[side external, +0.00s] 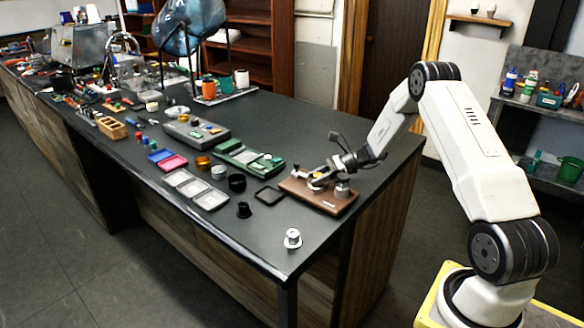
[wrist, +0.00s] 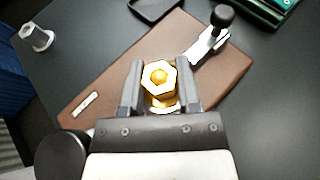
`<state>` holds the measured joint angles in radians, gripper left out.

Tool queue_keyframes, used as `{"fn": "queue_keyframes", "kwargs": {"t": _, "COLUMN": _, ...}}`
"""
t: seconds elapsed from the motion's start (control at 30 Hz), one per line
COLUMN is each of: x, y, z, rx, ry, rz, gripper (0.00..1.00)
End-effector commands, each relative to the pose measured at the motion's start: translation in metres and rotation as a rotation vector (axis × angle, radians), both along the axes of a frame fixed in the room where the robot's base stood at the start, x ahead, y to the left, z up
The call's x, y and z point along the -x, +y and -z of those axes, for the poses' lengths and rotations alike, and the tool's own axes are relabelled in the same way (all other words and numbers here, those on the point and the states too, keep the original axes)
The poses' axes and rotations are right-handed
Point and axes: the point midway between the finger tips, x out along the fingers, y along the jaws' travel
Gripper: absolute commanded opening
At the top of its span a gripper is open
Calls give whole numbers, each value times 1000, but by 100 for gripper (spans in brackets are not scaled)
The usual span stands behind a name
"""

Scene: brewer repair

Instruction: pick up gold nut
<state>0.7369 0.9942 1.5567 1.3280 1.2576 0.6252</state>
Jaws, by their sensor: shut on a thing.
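The gold nut (wrist: 159,77) is a shiny hexagonal piece in the middle of the wrist view. My gripper (wrist: 160,86) has one finger on each side of it and is shut on it. The nut is over the brown board (wrist: 105,85); whether it still touches what is below it cannot be told. In the side external view my gripper (side external: 318,180) is low over the same brown board (side external: 325,203) at the right end of the bench, and the nut is too small there to make out clearly.
A silver clamp with a black knob (wrist: 221,17) stands on the board close to my gripper. A small white-silver part (side external: 292,239) stands near the bench's front corner. A black square tray (side external: 269,196) and a green device (side external: 250,158) lie left of the board.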

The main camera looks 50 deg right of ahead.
Motion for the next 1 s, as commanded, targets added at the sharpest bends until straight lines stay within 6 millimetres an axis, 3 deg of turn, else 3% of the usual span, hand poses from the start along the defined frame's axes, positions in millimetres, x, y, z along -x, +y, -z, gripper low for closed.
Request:
{"fn": "queue_keyframes", "kwargs": {"t": 0.37, "x": 0, "y": 0, "z": -11, "rx": 0, "ry": -2, "rz": -1, "gripper": 0}}
{"fn": "queue_keyframes", "kwargs": {"t": 1.0, "x": 0, "y": 0, "z": -91, "rx": 0, "ry": -2, "rz": -1, "gripper": 0}}
